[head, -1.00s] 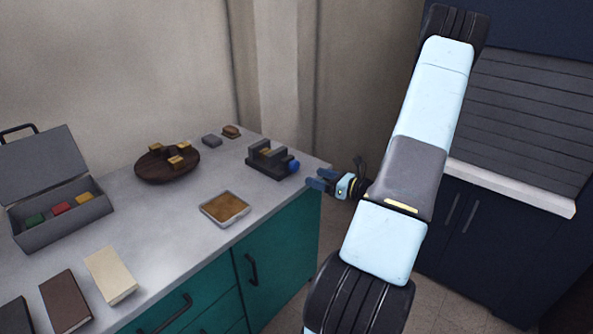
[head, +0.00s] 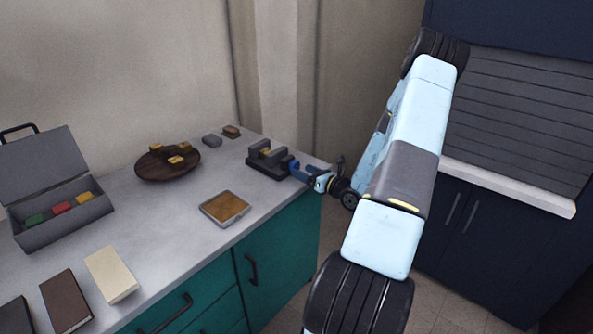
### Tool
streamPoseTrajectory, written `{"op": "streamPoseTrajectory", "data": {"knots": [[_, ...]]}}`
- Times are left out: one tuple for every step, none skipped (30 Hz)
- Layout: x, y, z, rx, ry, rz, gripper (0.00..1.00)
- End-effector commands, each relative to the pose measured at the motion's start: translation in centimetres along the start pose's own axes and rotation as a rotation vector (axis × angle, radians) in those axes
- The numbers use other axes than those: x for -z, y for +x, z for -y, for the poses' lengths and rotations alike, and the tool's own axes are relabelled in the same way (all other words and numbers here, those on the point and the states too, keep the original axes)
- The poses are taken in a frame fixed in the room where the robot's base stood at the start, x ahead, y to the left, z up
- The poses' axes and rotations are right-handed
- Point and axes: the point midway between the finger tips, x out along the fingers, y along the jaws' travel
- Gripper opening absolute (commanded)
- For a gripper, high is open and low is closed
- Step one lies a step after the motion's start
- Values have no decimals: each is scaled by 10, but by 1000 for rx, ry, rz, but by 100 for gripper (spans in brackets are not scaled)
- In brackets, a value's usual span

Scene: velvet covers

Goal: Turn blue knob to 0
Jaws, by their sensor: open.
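The blue knob (head: 293,166) is on the right end of a dark grey vise-like device (head: 266,160), which stands near the right end of the grey counter. The jaws are open. Any marks for the knob's setting are too small to see. Something light brown sits in the device's slot.
The counter (head: 185,215) also holds a round wooden board (head: 168,163) with small blocks, a shallow tray (head: 225,208), an open grey toolbox (head: 62,218), a cream block (head: 111,274) and a brown block (head: 66,301). Dark cabinets stand at right, across a floor gap.

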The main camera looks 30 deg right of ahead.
Motion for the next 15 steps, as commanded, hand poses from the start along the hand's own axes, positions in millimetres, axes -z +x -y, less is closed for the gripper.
{"op": "streamPoseTrajectory", "data": {"knots": [[0,8,0,0,0,0,76],[0,12,0,0,0,-1,76],[0,17,0,-1,0,-1,76],[0,20,0,-1,0,0,76],[0,23,0,-1,0,0,76],[0,26,0,0,0,0,76],[0,28,0,1,0,0,76],[0,30,0,1,0,0,76],[0,32,0,1,0,0,76],[0,33,0,1,0,-1,76],[0,34,0,1,0,-1,76],[0,34,0,1,0,-1,76],[0,34,0,1,0,-1,76],[0,35,0,1,0,-1,76],[0,35,0,1,0,-1,76]]}}
